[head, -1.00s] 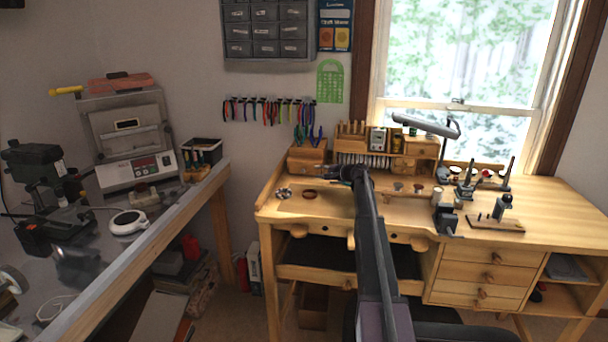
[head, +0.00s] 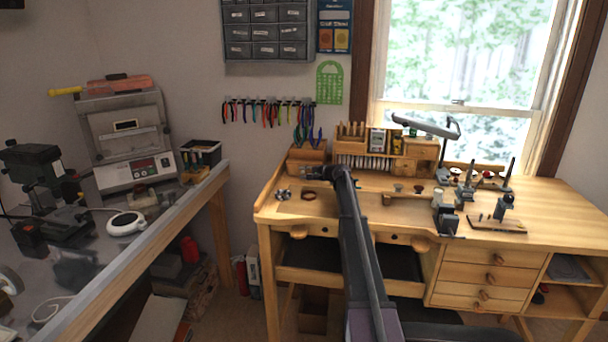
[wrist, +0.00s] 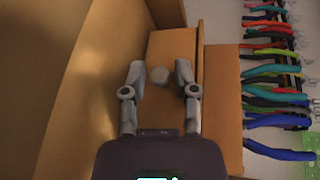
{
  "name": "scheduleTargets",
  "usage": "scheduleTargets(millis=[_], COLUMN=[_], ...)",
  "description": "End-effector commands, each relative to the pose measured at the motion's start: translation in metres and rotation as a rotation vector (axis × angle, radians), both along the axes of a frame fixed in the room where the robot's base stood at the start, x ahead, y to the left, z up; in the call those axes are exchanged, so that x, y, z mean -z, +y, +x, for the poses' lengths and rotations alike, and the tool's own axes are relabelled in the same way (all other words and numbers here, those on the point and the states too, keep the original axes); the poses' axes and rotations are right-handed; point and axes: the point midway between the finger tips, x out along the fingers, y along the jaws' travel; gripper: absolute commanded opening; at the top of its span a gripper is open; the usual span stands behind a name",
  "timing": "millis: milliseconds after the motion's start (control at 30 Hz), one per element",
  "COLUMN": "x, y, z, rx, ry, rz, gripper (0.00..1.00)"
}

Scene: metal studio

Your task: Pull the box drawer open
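The wooden box (head: 307,157) stands at the back left of the workbench, its lower front partly hidden by my gripper (head: 312,173) in the head view. My gripper (wrist: 160,70) is open, with one finger on each side of the knob. I cannot tell whether either finger touches it. The drawer looks closed.
Pliers (head: 268,111) hang on the wall behind the box; they also show at the right of the wrist view (wrist: 275,90). A small organizer (head: 352,150) stands right of the box. The bench top (head: 330,208) has small round items near my gripper.

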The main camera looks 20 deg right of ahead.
Motion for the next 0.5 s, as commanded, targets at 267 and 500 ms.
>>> scheduleTargets(millis=[267, 500], x=[0.000, 0.000], y=[0.001, 0.009], z=[0.000, -0.012], rx=[-0.001, -0.001], ry=[0.000, 0.000], rz=[0.000, -0.001], gripper=[0.00, 0.00])
